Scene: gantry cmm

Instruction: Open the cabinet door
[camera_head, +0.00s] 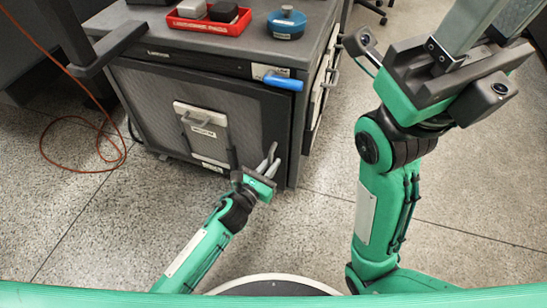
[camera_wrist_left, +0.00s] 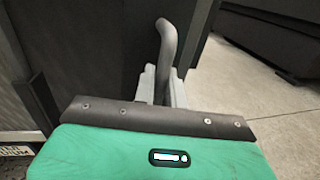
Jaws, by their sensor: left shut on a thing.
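The cabinet (camera_head: 225,48) is dark grey, with a front door (camera_head: 150,100) of dark mesh that looks closed. A grey bar handle (camera_wrist_left: 166,45) with a curved end stands near the door's right edge. My left gripper (camera_head: 268,165) reaches it from the front; its fingers are shut on the handle, which shows between them in the left wrist view. The gripper partly hides the handle in the head view. My right gripper (camera_head: 485,35) is raised at the upper right, away from the cabinet; its fingertips are cut off by the frame.
A red tray (camera_head: 208,27) with small blocks and a blue round item (camera_head: 287,23) sit on the cabinet top. A blue handle (camera_head: 283,81) juts out above the door. An orange cable (camera_head: 85,170) lies on the floor at left. The floor in front is clear.

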